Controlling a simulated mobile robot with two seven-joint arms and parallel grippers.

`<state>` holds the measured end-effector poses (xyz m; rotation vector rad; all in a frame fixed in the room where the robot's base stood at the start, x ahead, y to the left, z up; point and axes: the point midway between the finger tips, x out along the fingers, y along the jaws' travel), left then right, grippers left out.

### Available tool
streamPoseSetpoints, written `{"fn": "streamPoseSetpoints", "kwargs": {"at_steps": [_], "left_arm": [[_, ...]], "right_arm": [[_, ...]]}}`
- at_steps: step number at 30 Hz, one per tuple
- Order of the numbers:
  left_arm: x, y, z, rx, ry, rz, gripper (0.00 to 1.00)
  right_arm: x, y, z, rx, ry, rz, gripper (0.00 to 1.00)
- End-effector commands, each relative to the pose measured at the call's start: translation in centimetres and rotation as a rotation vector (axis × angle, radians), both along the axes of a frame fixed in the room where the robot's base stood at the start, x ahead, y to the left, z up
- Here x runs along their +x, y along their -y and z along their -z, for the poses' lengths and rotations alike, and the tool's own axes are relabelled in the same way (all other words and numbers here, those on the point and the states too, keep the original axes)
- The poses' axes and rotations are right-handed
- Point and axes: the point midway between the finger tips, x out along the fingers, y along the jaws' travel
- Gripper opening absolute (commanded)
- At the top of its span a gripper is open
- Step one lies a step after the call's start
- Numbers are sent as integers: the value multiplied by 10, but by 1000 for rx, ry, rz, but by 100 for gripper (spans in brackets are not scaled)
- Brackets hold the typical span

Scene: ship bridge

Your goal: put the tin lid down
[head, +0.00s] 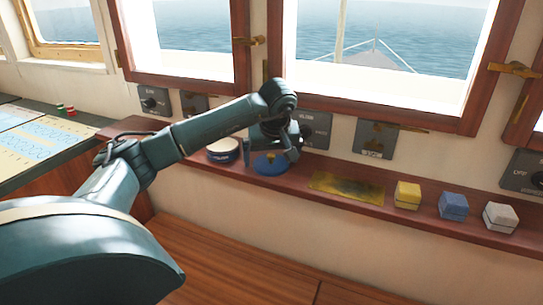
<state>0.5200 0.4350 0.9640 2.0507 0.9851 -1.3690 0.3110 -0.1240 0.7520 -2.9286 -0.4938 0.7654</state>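The tin lid, a round blue disc (270,164), is at the back shelf, right of an open-looking round tin (223,151) with a pale top and dark blue side. My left gripper (271,155) points down right over the lid, with its fingers apart at the lid's left and right sides. I cannot tell whether the fingers press on the lid or stand clear of it, or whether the lid rests fully on the shelf. My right gripper is not in view.
The narrow wooden shelf (333,200) runs below the windows. A brass plate (346,188) lies right of the lid, then yellow (407,195), blue (453,206) and white (499,217) boxes. Switch panels (315,129) line the wall behind. A chart table (40,150) is at left.

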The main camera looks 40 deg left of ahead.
Motion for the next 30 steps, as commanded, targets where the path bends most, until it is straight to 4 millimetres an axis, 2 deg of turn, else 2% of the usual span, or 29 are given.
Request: {"fn": "streamPoseSetpoints", "kwargs": {"at_steps": [6,10,24,30], "left_arm": [[0,0,-1,0,0,0,100],[-1,2,-9,0,2,2,100],[-23,30,-96,0,3,2,100],[-28,35,-112,0,0,1,100]], "right_arm": [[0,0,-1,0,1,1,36],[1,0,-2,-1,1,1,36],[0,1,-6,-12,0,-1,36],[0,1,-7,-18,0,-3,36]]}}
